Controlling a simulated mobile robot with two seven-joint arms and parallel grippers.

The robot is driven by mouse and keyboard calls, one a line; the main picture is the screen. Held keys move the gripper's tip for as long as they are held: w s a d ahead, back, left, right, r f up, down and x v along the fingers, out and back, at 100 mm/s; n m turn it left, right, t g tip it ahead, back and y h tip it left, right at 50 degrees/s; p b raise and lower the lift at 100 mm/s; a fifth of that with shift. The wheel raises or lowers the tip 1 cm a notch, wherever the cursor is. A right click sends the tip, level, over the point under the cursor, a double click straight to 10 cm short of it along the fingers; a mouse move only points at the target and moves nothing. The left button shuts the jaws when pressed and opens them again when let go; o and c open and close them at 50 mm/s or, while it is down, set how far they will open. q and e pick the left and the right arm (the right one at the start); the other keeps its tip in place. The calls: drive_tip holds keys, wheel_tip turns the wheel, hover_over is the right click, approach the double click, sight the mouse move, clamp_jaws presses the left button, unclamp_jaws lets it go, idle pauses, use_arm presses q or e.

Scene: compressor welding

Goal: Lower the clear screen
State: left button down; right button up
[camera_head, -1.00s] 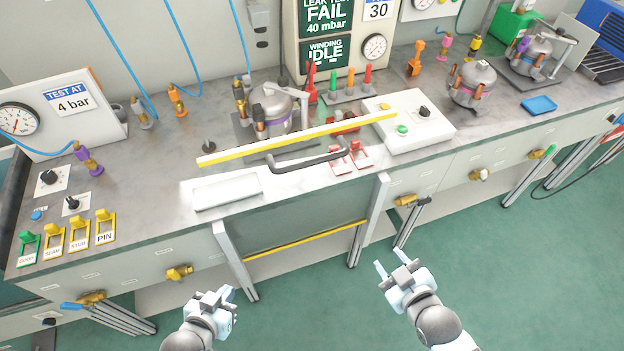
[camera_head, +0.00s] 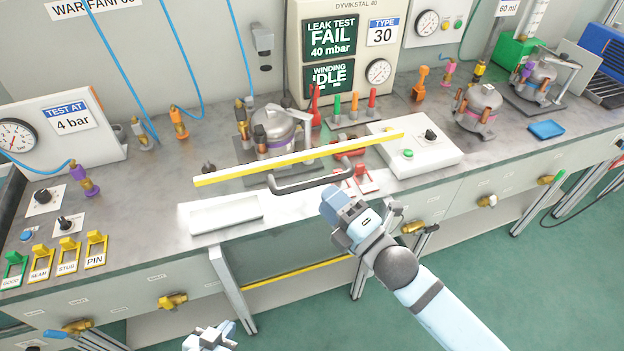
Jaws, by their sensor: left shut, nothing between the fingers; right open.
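The clear screen shows mainly by its yellow-and-white edge bar (camera_head: 300,160), which slants across the front of the bench in front of a compressor (camera_head: 278,132). A dark bar handle (camera_head: 312,181) sits just below that edge. The see-through pane itself is hard to make out. My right gripper (camera_head: 340,200) is open and empty, just below and right of the handle's right end, apparently apart from it. My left gripper (camera_head: 208,338) is shut and empty at the bottom edge, well below the bench front and partly cut off.
A yellow strip (camera_head: 297,272) crosses below the bench front between metal posts. A white tray (camera_head: 227,214) and red clips (camera_head: 362,178) lie near the handle. A white control box (camera_head: 440,158) stands to the right. The floor in front is clear.

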sight(312, 181)
drive_tip(key=x, duration=0.5)
drive_tip(key=shift+w+a+r+p, duration=0.1)
drive_tip(key=shift+w+a+p, duration=0.1)
drive_tip(key=shift+p, duration=0.1)
clamp_jaws()
